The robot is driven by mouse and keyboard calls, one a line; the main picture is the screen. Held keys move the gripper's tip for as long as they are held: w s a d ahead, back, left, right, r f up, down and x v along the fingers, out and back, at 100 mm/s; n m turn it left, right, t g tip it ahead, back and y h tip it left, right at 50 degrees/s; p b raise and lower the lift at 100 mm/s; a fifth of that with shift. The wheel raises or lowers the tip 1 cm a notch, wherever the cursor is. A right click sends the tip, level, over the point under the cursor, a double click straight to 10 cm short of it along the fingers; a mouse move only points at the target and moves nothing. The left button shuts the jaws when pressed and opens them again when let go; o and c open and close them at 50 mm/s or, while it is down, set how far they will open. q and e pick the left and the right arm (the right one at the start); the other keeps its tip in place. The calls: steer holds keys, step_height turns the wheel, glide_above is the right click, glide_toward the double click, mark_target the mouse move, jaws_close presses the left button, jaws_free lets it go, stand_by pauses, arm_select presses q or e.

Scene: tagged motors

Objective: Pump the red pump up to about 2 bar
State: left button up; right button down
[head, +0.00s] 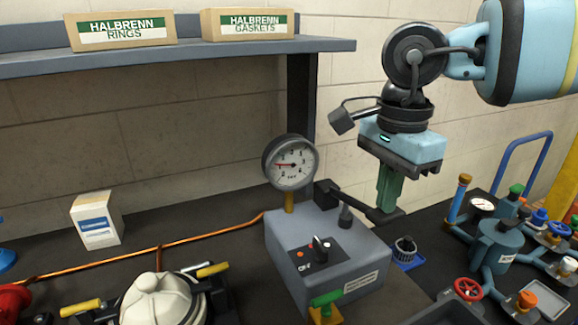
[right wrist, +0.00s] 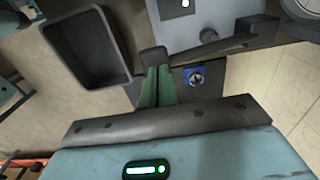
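The pump is a grey-blue box (head: 315,250) on the bench in the head view; no red shows on its body. It has a small black switch on top and a green-handled valve (head: 325,300) at its front. A round gauge (head: 290,163) stands behind it; its red needle points left, and its numerals are too small to read surely. The black pump lever (head: 358,203) reaches right from the box. My right gripper (head: 388,200), with green fingers, is shut on the lever's outer end. The fingers (right wrist: 155,85) show at that end in the right wrist view. My left gripper is out of view.
A blue tray with a dark knob (head: 405,250) lies below the lever. Pipework with coloured valves (head: 500,245) stands at the right. A dark bin (right wrist: 85,45) shows in the right wrist view. A white box (head: 97,220) and copper tube lie left. A shelf (head: 170,60) hangs above.

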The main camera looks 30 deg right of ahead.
steer(key=shift+f+b, duration=0.5)
steer(key=shift+f, duration=0.45)
steer(key=shift+f+b, duration=0.65)
steer(key=shift+f, duration=0.3)
steer(key=shift+r+p, duration=1.15)
steer(key=shift+r, duration=1.35)
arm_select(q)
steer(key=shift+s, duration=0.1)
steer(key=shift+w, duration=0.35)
arm_select(e)
steer(key=shift+f, duration=0.15)
